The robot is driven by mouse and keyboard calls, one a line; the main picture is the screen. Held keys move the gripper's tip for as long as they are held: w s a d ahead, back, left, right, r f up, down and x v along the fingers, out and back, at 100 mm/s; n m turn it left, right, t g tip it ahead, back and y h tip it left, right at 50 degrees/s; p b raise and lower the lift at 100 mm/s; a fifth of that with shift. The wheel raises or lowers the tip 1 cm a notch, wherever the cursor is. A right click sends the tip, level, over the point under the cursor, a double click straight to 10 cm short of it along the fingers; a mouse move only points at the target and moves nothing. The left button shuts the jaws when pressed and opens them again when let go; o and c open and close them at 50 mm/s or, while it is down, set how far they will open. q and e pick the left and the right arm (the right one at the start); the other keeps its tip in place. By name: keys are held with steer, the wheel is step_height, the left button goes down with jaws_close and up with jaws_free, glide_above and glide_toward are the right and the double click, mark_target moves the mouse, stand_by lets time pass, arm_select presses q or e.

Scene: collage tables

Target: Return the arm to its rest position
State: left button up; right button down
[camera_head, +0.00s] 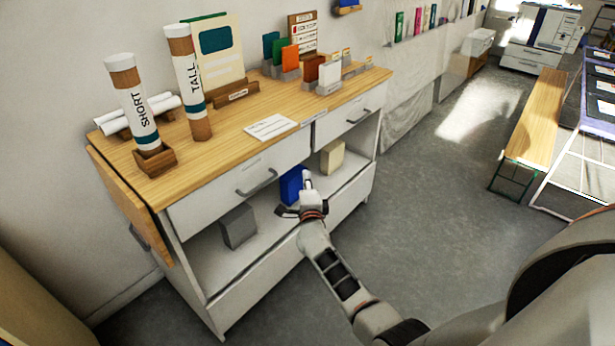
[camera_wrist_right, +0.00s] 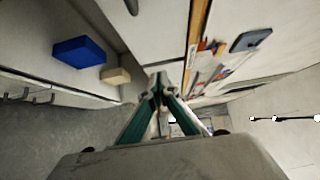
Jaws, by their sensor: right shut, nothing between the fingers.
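My right gripper (camera_head: 307,182) is in front of the cabinet's open shelf, before a blue box, with its arm reaching up from the lower right. In the right wrist view its fingers (camera_wrist_right: 159,85) meet at the tips, shut and empty. The blue box (camera_head: 291,186) stands on the shelf, partly hidden by the gripper; it also shows in the right wrist view (camera_wrist_right: 79,52), apart from the fingers. My left gripper is not in view.
The white cabinet with a wooden top (camera_head: 220,148) holds SHORT (camera_head: 136,105) and TALL (camera_head: 188,85) tubes. A grey box (camera_head: 238,227) and a cream box (camera_head: 332,157) stand on its shelf. A wooden bench (camera_head: 538,120) is at right. Open floor (camera_head: 440,190) lies between.

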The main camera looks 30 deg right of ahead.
steer(key=s+a+f+n+g+y, duration=0.2)
steer(key=s+a+f+n, duration=0.3)
steer(key=s+n, duration=0.4)
steer(key=s+a+f+n+g+y, duration=0.2)
steer(key=s+n, duration=0.7)
steer(key=s, duration=0.9)
steer(key=s+a+f+n+g+y, duration=0.2)
steer(key=s+a+f+n+y, duration=0.3)
steer(key=s, duration=0.8)
steer(key=a+f+n, duration=0.3)
steer(key=f, duration=0.1)
steer(key=shift+s+a+f+n, duration=0.2)
steer(key=shift+s+n, duration=0.1)
steer(key=shift+n, duration=0.1)
